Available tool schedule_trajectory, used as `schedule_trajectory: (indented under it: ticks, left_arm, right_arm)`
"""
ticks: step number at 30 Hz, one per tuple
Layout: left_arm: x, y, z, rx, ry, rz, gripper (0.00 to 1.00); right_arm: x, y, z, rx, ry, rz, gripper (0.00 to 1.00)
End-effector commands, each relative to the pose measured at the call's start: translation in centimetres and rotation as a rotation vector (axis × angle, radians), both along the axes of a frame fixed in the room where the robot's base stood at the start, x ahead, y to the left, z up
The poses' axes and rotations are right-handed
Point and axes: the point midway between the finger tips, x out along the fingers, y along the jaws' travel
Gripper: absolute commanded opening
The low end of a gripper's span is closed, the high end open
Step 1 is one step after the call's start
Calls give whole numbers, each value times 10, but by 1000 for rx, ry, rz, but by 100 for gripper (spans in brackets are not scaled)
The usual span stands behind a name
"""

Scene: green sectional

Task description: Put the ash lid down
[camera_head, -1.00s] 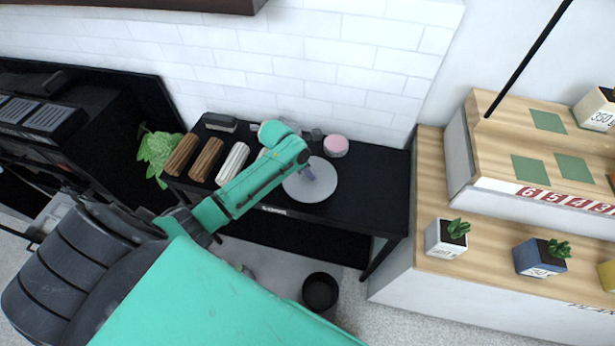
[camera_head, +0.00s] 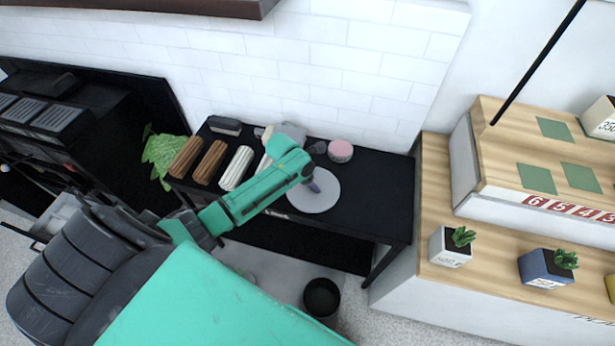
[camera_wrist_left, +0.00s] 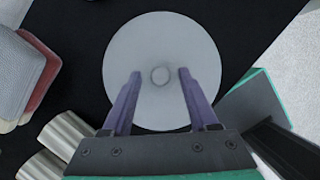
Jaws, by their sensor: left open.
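The ash lid (camera_head: 325,200) is a round, light grey disc lying flat on the black table (camera_head: 385,190), near its front edge. In the left wrist view the lid (camera_wrist_left: 160,110) fills the middle, with a small round knob at its centre. My left gripper (camera_head: 313,187) is above the lid, its arm reaching in from the left. In the wrist view its two purple fingers (camera_wrist_left: 160,76) are apart, one on each side of the knob, with a visible gap to it. My right gripper is not in view.
Brown and white ribbed rolls (camera_head: 211,162), a pink-topped round item (camera_head: 340,151) and a dark brush-like block (camera_head: 224,125) share the table. A black bin (camera_head: 321,296) stands on the floor in front. A wooden plant display (camera_head: 440,200) borders the right. The table's right end is clear.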

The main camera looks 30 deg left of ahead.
Motion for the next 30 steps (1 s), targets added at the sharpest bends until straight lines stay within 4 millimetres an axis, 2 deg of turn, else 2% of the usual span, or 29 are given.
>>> schedule_trajectory:
  ticks: [12, 15, 20, 30]
  left_arm:
    - [-29, 17, 83, -2, -3, 0, 60]
    - [-34, 20, 98, -2, -1, 1, 60]
    - [-39, 23, 109, -1, 0, 2, 60]
    - [-39, 23, 109, -2, 0, 1, 60]
  right_arm:
    - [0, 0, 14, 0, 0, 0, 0]
    - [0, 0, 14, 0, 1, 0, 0]
    - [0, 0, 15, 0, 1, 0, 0]
    - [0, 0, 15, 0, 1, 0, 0]
